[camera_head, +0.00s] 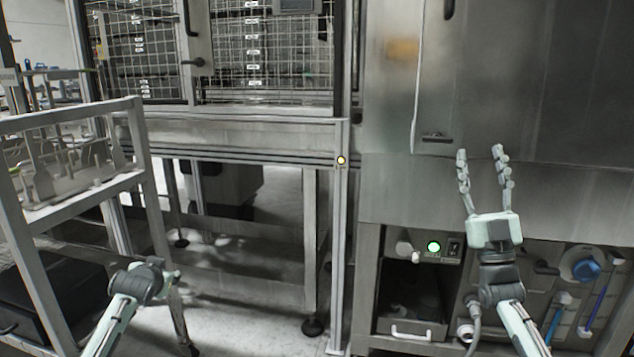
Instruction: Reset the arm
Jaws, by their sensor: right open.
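My right gripper (483,172) is open and empty, with its two fingers pointing up. It is raised in front of the steel front of the washer (385,180), at the right of the head view. My left arm comes in low at the left, in front of the floor.
A metal cart (75,198) with racks stands at the left. A caged frame (230,130) with open space below stands in the middle. A lit green button (433,247), a small drawer (411,331) and a blue round cap (586,271) show at the lower right.

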